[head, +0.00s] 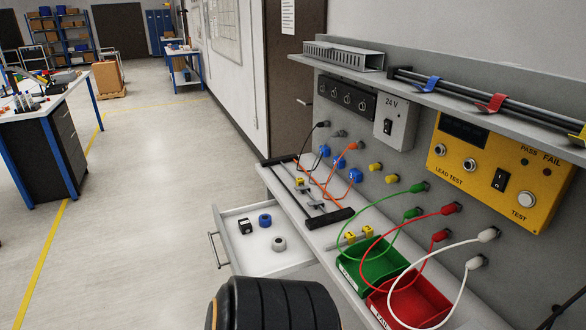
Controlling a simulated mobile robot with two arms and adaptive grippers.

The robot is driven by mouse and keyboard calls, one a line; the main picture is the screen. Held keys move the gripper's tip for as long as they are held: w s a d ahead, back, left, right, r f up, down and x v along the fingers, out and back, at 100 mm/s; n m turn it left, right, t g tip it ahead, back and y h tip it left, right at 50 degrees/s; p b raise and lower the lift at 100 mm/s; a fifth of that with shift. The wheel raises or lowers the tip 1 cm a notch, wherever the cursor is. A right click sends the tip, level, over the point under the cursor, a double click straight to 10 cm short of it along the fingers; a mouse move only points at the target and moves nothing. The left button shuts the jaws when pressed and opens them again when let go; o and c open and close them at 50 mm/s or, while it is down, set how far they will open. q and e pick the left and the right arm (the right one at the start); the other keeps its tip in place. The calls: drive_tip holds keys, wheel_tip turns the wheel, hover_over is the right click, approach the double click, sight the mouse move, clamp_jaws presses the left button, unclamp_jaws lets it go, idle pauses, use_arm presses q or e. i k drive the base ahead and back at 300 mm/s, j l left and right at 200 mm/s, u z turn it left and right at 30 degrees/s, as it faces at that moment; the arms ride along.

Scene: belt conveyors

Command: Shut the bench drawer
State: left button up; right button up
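The bench drawer (258,262) is pulled out from under the bench (292,196) on its left side. Its metal bar handle (216,250) is on the drawer front, facing left. A small black part (246,226), a blue ring (265,220) and a grey ring (279,244) lie inside. A dark rounded part with an orange edge at the bottom, probably mine, stands in front of the drawer's near side. Neither of my grippers can be seen.
A green bin (372,262) and a red bin (412,300) stand on the bench top, with looped test leads above them. A yellow lead tester (490,170) is on the back panel. The floor (130,220) left of the drawer is clear. Another workbench (52,140) stands farther left.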

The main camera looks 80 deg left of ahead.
sight(251, 254)
drive_tip(key=u, duration=3.1)
